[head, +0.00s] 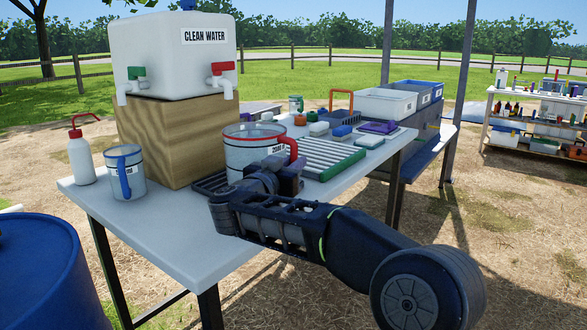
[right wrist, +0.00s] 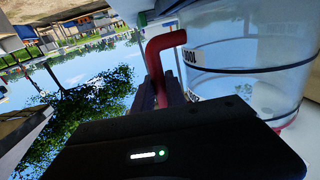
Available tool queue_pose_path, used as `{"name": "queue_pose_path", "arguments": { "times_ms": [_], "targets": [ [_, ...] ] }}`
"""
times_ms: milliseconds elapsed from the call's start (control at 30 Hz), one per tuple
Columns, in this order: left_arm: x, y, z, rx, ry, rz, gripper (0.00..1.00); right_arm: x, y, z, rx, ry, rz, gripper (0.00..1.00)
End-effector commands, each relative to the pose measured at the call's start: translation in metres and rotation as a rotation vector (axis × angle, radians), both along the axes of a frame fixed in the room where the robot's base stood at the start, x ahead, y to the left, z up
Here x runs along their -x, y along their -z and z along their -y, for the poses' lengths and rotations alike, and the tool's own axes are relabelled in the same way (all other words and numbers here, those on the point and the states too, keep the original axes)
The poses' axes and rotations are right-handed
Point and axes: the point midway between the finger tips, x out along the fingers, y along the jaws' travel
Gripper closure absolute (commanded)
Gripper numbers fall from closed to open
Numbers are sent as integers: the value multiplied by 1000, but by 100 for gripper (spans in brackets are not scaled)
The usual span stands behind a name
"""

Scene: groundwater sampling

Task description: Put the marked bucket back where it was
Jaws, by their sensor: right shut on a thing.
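The marked bucket (head: 247,154) is a clear measuring jug with a red rim, dark bands, a white label and a red handle. It stands upright at the table's near side, right of the wooden block. My right gripper (head: 287,172) is shut on its red handle (right wrist: 167,40). The right wrist view shows the fingers (right wrist: 168,93) at the handle and the clear bucket wall (right wrist: 245,50) beside them. The gripper hides the bucket's lower right part, so I cannot tell whether its base touches the surface below. My left gripper is out of view.
A black grid mat (head: 210,183) lies at the bucket's foot. A white water tank (head: 170,60) stands on the wooden block (head: 180,140) behind. A blue-handled jug (head: 125,175) and wash bottle (head: 81,160) are left. A ribbed green-edged tray (head: 325,158) is right. The table's front left (head: 150,220) is clear.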

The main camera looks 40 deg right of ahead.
Motion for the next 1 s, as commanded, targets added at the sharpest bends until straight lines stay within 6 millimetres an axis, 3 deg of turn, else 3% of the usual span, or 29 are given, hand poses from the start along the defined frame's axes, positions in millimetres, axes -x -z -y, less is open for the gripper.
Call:
{"name": "queue_pose_path", "arguments": {
  "times_ms": [200, 233, 500, 833, 1000],
  "targets": [
    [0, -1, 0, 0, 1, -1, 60, 0, 0, 0, 1, 0, 3, 100],
    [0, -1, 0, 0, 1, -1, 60, 0, 3, 0, 0, 0, -1, 83],
    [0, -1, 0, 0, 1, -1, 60, 0, 2, 0, 0, 0, 0, 62],
    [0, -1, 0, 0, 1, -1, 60, 0, -1, 0, 0, 0, 1, 62],
    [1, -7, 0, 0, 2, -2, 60, 8, -3, -17, 0, -3, 0, 62]
  ]
}}
